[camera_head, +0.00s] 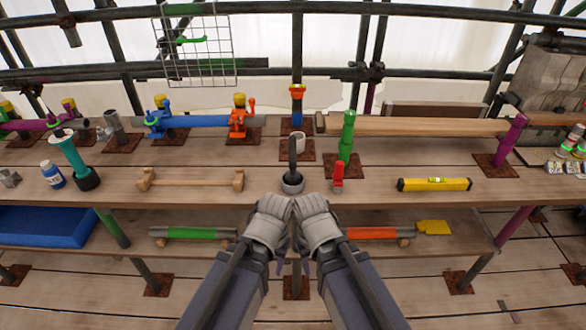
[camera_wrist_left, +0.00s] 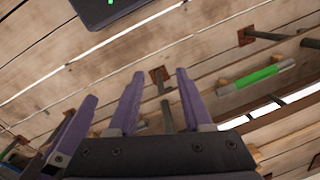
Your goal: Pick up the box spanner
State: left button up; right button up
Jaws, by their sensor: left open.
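A green-gripped bar with grey ends (camera_head: 195,232), which looks like the box spanner, lies level on small wooden rests on the lower shelf, left of centre. It also shows in the left wrist view (camera_wrist_left: 256,77), at the right, apart from my fingers. My left gripper (camera_head: 281,266) points down in front of the bench at the middle, right of the bar; its purple fingers (camera_wrist_left: 160,85) are spread and empty. My right gripper (camera_head: 305,266) is close beside it, mostly hidden by its gloved wrist, so its jaw state does not show.
An orange-handled tool with a yellow end (camera_head: 385,232) lies on the lower shelf at right. A blue tray (camera_head: 45,228) is at far left. The upper bench holds an empty wooden rack (camera_head: 190,179), a yellow level (camera_head: 434,184) and a dark cup (camera_head: 292,182). A green post (camera_head: 112,228) stands left of the bar.

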aim_at(292, 177)
jog(key=i+l+u, duration=0.15)
jog(key=l+u, duration=1)
jog(key=i+j+u, duration=0.1)
jog(key=u, duration=0.2)
jog(key=l+z, duration=0.3)
jog(key=k+j, duration=0.05)
jog(key=j, duration=0.05)
